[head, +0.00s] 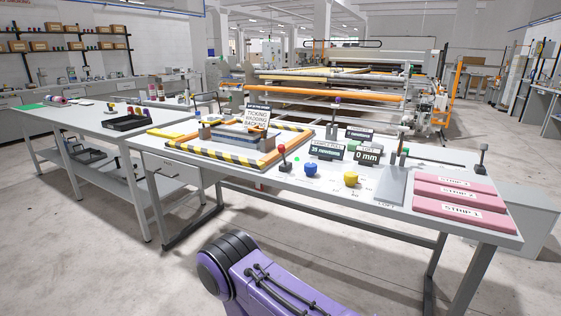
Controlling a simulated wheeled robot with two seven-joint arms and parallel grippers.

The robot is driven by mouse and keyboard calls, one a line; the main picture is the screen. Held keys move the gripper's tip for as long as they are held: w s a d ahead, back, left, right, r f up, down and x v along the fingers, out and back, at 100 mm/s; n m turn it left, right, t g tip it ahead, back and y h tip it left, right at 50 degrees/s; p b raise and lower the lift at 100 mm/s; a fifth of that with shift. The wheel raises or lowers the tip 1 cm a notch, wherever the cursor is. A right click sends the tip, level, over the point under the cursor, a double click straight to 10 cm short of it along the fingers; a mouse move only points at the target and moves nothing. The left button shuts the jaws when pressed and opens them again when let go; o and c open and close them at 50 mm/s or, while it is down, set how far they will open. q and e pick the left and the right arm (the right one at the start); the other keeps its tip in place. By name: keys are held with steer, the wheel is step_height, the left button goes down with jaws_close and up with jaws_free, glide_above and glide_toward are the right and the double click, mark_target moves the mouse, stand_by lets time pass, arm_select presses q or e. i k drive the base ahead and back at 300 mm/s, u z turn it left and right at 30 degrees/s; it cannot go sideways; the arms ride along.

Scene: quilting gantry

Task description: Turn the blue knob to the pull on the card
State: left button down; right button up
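The blue knob (311,170) sits on the grey-white bench top (400,223), near its front edge. A dark display reading "25 newtons" (328,151) stands just behind it. A white card (257,117) with several lines of dark print stands behind the striped frame; its wording is too small to read surely. A yellow knob (351,179) with marks around it is to the right of the blue knob. The blue knob's pointer direction is too small to tell. Neither of my grippers shows; only a purple arm link of mine is at the bottom.
A black-and-yellow striped frame (228,158) lies left of the knobs. A red-topped lever (282,157) stands close left of the blue knob. A display reading "0 mm" (367,155) stands behind the yellow knob. Pink strips (460,204) lie at the right end.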

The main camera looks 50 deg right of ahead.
mark_target(310, 168)
steer(key=z, duration=0.25)
steer(key=i, duration=0.8)
steer(key=z, duration=0.5)
